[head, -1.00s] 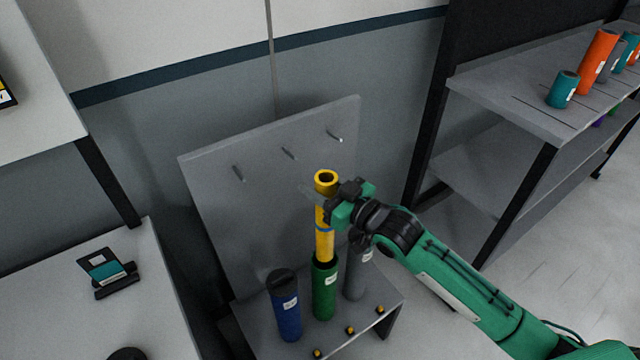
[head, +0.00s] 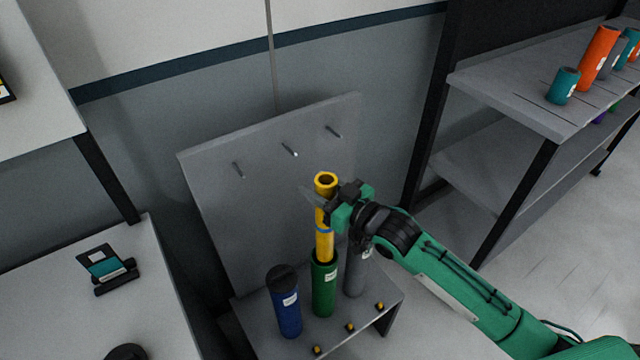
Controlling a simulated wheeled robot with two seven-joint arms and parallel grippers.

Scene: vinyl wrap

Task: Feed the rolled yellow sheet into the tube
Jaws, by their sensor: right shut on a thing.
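The rolled yellow sheet (head: 325,243) stands upright with a blue band around its middle. Its lower end is inside the mouth of the green tube (head: 324,289), and most of its length shows above the rim. My right gripper (head: 322,199) is shut on the yellow roll near its upper end, reaching in from the right. The green tube stands on a small grey stand (head: 255,318) with a white label on its side. How deep the roll reaches inside the tube is hidden. My left gripper is not in view.
A capped blue tube (head: 287,312) stands left of the green tube, and a grey tube (head: 355,275) stands close on its right, partly behind my gripper. A grey back panel (head: 225,200) with pegs rises behind. A shelf (head: 510,105) with several rolls is at right.

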